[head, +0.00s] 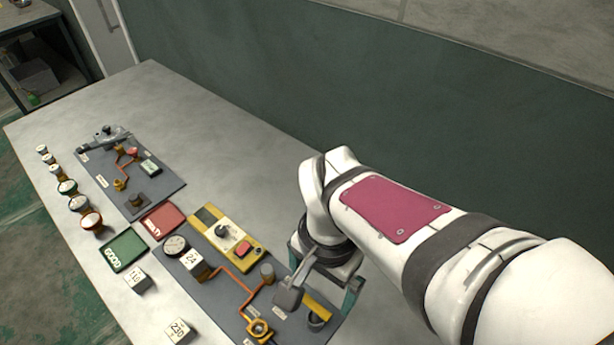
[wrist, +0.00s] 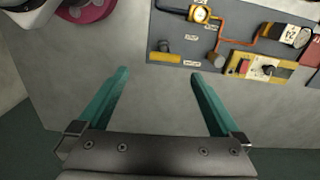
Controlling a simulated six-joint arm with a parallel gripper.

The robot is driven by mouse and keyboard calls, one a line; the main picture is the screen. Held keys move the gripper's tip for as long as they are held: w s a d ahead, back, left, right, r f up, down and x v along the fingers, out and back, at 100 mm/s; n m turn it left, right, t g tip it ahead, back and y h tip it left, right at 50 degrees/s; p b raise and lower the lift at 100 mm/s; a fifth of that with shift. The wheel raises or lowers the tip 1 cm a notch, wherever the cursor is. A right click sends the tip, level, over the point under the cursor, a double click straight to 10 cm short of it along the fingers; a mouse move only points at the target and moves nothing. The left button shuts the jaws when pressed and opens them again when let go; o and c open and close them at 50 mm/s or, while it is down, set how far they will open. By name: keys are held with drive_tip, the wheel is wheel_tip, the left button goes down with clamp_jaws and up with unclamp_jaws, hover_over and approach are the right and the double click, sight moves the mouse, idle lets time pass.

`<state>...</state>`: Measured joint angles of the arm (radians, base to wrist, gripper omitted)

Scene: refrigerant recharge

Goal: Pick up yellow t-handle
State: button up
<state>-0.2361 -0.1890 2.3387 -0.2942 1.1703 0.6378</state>
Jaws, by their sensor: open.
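The yellow t-handle (head: 317,306) appears as a short yellow bar at the near right end of the grey board, beside a dark round post (head: 316,320). It also shows in the wrist view (wrist: 165,58), just beyond my fingertips and between their lines. My gripper (wrist: 158,73) is open and empty, with its two teal fingers spread wide. In the head view my wrist hides most of the gripper, and one teal finger (head: 351,299) shows right of the bar. The gripper looks apart from the t-handle; its height above the table is hard to tell.
The grey board (head: 230,293) carries a brass gauge fitting (head: 258,328), orange piping, a grey cylinder (head: 267,271) and a yellow switch box (head: 228,234). A second board (head: 150,195), red and green trays and several caps lie farther left.

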sight(316, 312)
drive_tip(key=shift+m, duration=0.3)
drive_tip(key=f, duration=0.5)
drive_tip(key=w+f, duration=0.1)
drive_tip(key=f, duration=1)
drive_tip(key=shift+w+a+f, duration=0.15)
drive_tip(key=shift+w, duration=0.1)
drive_tip(key=c, duration=1.2)
